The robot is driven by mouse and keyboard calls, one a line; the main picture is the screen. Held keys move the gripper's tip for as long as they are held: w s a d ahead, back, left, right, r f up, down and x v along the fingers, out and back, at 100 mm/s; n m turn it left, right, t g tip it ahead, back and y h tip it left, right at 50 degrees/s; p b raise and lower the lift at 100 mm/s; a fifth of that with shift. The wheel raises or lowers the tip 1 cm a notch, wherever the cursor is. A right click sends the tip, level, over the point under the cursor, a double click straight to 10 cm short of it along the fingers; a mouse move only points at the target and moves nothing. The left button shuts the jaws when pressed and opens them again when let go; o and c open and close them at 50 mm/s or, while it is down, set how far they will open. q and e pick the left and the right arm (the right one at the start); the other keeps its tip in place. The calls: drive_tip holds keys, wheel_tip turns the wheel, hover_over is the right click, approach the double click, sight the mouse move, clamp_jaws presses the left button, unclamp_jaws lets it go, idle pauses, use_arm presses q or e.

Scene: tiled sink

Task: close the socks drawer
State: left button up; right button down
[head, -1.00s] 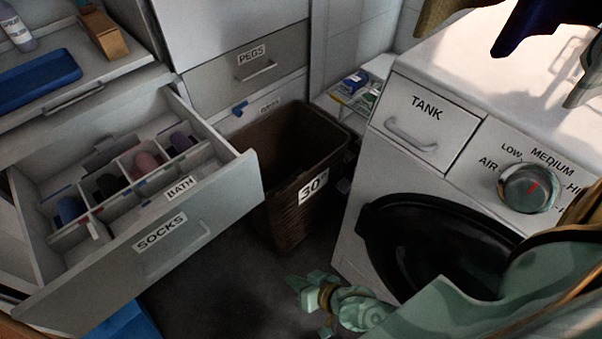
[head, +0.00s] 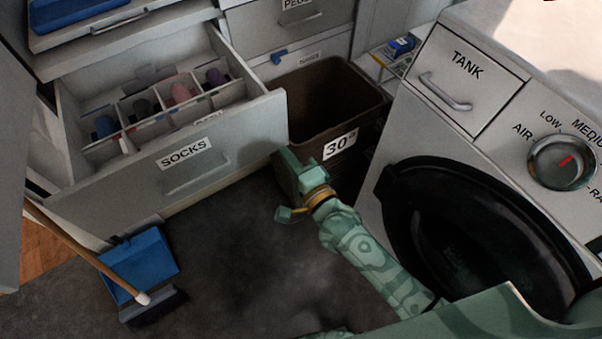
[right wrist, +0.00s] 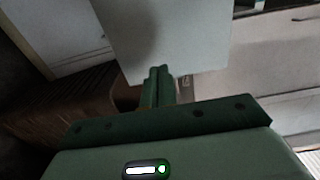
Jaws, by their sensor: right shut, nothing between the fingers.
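The socks drawer (head: 120,192) is pulled out at the left of the head view, with the label SOCKS and a bar handle on its grey front. Rolled socks (head: 180,92) lie in its divided compartments. My right gripper (head: 282,163) is near the right end of the drawer front. In the right wrist view, its shut, empty fingers (right wrist: 158,76) point at a pale panel (right wrist: 170,40), which looks like the drawer front. I cannot tell whether they touch it. My left gripper is not in view.
A brown basket (head: 318,98) marked 30° stands behind my right gripper. The washing machine (head: 400,140) is at the right, its dark round door (head: 465,225) facing the floor space. A blue dustpan (head: 140,262) and a broom (head: 85,245) are below the drawer. The middle floor is clear.

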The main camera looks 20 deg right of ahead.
sight(271, 134)
drive_tip(key=b+x, duration=0.1)
drive_tip(key=x, duration=0.3)
drive_tip(key=shift+w+f, duration=0.1)
drive_tip(key=shift+w+a, duration=0.1)
drive_tip(key=shift+w, duration=0.05)
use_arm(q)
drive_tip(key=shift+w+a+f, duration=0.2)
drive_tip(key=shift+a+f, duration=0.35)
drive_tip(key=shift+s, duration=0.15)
